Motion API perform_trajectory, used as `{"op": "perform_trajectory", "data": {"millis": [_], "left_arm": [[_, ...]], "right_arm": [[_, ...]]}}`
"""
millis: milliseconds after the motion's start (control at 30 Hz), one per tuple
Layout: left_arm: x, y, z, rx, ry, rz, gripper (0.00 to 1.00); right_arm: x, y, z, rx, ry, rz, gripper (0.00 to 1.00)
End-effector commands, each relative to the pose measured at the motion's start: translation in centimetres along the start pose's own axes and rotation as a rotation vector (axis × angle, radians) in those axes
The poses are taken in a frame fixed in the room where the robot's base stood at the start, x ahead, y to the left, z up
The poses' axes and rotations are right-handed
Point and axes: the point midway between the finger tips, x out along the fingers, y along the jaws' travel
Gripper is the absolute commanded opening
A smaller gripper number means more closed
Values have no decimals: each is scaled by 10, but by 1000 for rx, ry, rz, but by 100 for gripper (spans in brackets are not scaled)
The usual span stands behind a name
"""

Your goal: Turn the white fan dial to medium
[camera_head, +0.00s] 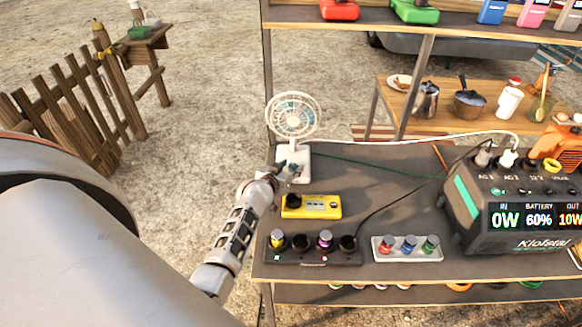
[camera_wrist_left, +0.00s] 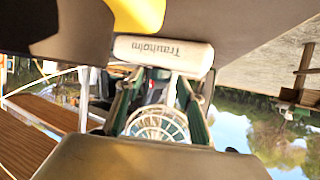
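The white fan (camera_head: 293,118) stands upright at the back left of the dark table top, on a white base (camera_head: 304,157). My left gripper (camera_head: 287,173) is right in front of that base and covers part of it. In the left wrist view the white base bears the name "Trauholm" (camera_wrist_left: 163,51), upside down, and the round fan grille (camera_wrist_left: 158,124) shows between my left gripper's (camera_wrist_left: 160,95) fingers. The fingers are apart, with nothing seen held. The dial is hidden or too small to tell, so its setting cannot be read. My right gripper is not in view.
A yellow device (camera_head: 318,208) lies just in front of the gripper. A dark charger strip (camera_head: 308,258), a grey tray (camera_head: 407,253) with several coloured pieces and a large power station (camera_head: 520,222) stand nearer and right. The table is bare right of the fan, except for cables.

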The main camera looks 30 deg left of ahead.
Motion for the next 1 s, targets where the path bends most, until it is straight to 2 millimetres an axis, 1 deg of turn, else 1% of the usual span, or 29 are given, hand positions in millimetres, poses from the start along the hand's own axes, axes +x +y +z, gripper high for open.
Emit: {"op": "perform_trajectory", "data": {"millis": [300,367,400,433,467,767,1000], "left_arm": [[2,0,0,0,0,0,38],[2,0,0,0,0,0,22],[2,0,0,0,0,0,12],[2,0,0,-1,0,0,4],[2,0,0,0,0,0,0],[2,0,1,6,0,10,0],[2,-3,2,34,1,66,0]], "right_arm": [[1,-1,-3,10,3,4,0],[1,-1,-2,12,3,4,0],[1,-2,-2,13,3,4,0],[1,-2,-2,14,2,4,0],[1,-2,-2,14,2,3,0],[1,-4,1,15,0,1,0],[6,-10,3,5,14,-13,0]]}}
